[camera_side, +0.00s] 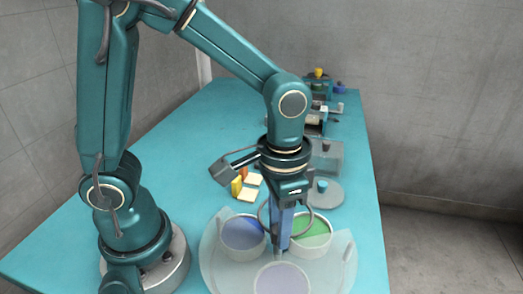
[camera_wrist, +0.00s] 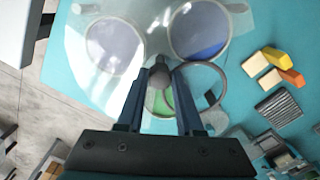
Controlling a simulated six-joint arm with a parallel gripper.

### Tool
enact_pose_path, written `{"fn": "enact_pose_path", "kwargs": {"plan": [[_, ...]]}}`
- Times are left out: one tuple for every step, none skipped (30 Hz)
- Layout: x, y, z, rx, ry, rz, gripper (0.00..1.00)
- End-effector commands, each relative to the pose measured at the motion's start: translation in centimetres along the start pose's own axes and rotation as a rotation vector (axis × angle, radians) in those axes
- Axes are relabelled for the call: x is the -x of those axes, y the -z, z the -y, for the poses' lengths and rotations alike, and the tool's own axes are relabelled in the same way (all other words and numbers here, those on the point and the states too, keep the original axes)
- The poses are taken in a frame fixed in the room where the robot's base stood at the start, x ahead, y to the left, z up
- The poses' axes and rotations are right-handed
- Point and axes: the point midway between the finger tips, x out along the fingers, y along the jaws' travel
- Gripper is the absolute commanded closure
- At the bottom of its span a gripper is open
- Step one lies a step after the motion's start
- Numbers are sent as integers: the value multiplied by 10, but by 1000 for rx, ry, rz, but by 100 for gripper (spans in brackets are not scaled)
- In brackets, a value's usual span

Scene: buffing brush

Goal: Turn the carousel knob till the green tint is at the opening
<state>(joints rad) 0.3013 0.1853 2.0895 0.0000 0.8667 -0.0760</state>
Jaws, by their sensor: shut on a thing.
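The carousel (camera_side: 215,265) is a pale, see-through disc low in the side view, with three round tinted windows. The blue tint (camera_side: 240,236) is at left, the green tint (camera_side: 314,230) at right and the lavender tint (camera_side: 282,280) in front. My gripper (camera_side: 281,245) points down at the carousel's middle. In the wrist view its fingers are shut on the grey knob (camera_wrist: 159,76). A dark ring (camera_wrist: 222,75), seemingly the opening, stands beside the knob. The green tint (camera_wrist: 171,98) shows partly through the ring's left side; my fingers hide some of it.
Yellow and orange blocks (camera_side: 237,187) with pale pads lie behind the carousel. A grey disc with a small blue knob (camera_side: 322,188) and a clear box (camera_side: 326,155) stand at back right. More devices (camera_side: 318,85) line the far end. The table's left part (camera_side: 60,250) is bare.

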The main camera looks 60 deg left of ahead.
Motion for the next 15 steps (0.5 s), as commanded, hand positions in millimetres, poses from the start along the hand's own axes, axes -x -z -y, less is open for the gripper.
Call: {"fn": "enact_pose_path", "kwargs": {"plan": [[1, 0, 0, 46, 0, 0, 100], [1, 0, 0, 74, 0, 0, 100], [1, 0, 0, 112, 0, 0, 100], [1, 0, 0, 141, 0, 0, 100], [1, 0, 0, 169, 0, 0, 100], [1, 0, 0, 207, 0, 0, 100], [1, 0, 0, 236, 0, 0, 100], [1, 0, 0, 264, 0, 0, 100], [1, 0, 0, 301, 0, 0, 100], [1, 0, 0, 329, 0, 0, 100], [1, 0, 0, 356, 0, 0, 100], [1, 0, 0, 391, 0, 0, 100], [1, 0, 0, 417, 0, 0, 100], [1, 0, 0, 441, 0, 0, 100], [1, 0, 0, 473, 0, 0, 100]]}}
